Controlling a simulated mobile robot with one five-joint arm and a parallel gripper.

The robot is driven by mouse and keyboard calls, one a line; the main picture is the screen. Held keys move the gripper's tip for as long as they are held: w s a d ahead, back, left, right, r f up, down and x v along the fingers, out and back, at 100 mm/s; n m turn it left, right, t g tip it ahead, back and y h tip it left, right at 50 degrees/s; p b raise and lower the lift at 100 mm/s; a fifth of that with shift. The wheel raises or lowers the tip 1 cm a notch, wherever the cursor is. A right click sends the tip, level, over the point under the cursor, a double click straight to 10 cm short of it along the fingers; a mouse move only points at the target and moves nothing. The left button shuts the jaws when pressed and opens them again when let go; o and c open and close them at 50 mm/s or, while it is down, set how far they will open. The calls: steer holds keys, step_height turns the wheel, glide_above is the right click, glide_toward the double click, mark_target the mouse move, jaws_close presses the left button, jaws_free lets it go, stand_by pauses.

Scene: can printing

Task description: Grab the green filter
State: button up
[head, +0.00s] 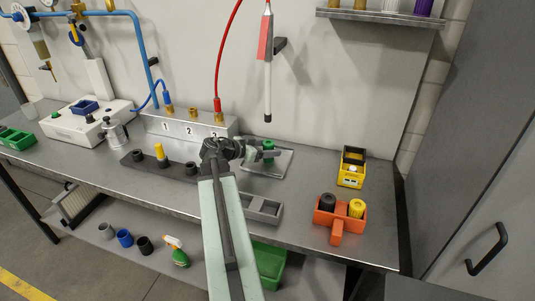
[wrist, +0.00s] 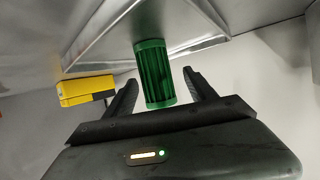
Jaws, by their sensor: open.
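The green filter (wrist: 155,74) is a ribbed green cylinder. In the wrist view it sits between the two open fingers of my gripper (wrist: 157,88), with a gap visible on each side. In the head view the green filter (head: 268,147) stands on a metal tray (head: 284,166) on the bench. My gripper (head: 262,152) reaches it from the left there, and its fingers partly cover the filter's lower part.
A yellow box (head: 351,168) and an orange holder (head: 326,217) with a black and a yellow cylinder stand to the right. A grey tray (head: 262,208) lies in front. A numbered metal block (head: 180,127) is behind left. A black-tipped rod (head: 267,90) hangs above.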

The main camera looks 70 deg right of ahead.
steer(key=b+x, duration=0.1)
steer(key=x, duration=0.3)
steer(key=shift+a, duration=0.1)
steer(key=shift+r, duration=0.1)
steer(key=shift+c, duration=0.4)
jaws_close()
steer(key=shift+r, duration=0.1)
step_height(320, 180, up, 7)
steer(key=p, duration=0.7)
steer(key=w+a, duration=0.4)
steer(key=a, duration=0.3)
steer(key=w+a, duration=0.5)
steer(key=a, duration=0.3)
steer(key=shift+a, duration=0.3)
